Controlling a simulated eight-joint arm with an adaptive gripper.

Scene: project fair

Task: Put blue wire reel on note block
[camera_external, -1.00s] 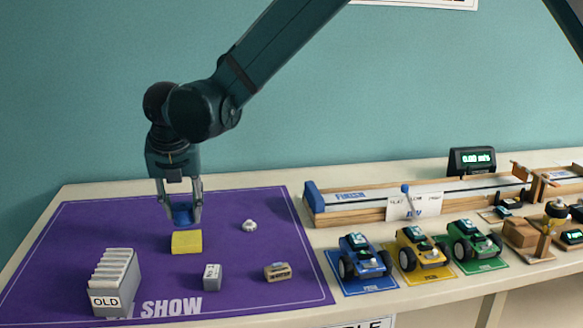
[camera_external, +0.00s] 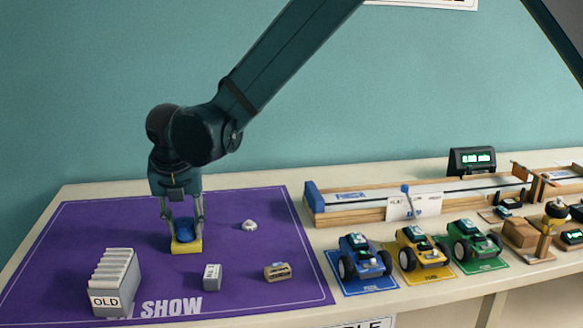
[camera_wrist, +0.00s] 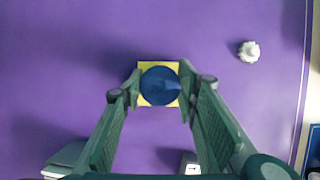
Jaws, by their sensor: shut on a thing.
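The blue wire reel (camera_external: 184,229) is between the fingers of my gripper (camera_external: 185,230), which is shut on it. The yellow note block (camera_external: 187,247) lies on the purple mat directly under the reel. In the wrist view the round blue reel (camera_wrist: 160,86) covers the middle of the block, and the yellow edges (camera_wrist: 143,70) show around it. The fingertips of my gripper (camera_wrist: 160,82) stand at its left and right sides. The reel appears to be at the block's top face; I cannot tell whether they touch.
On the purple mat (camera_external: 90,235) are a grey card box marked OLD (camera_external: 113,285), a small grey block (camera_external: 212,277), a tan block (camera_external: 277,271) and a small white knob (camera_external: 249,225). Toy cars (camera_external: 365,262) and a wooden track (camera_external: 400,203) stand at the right.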

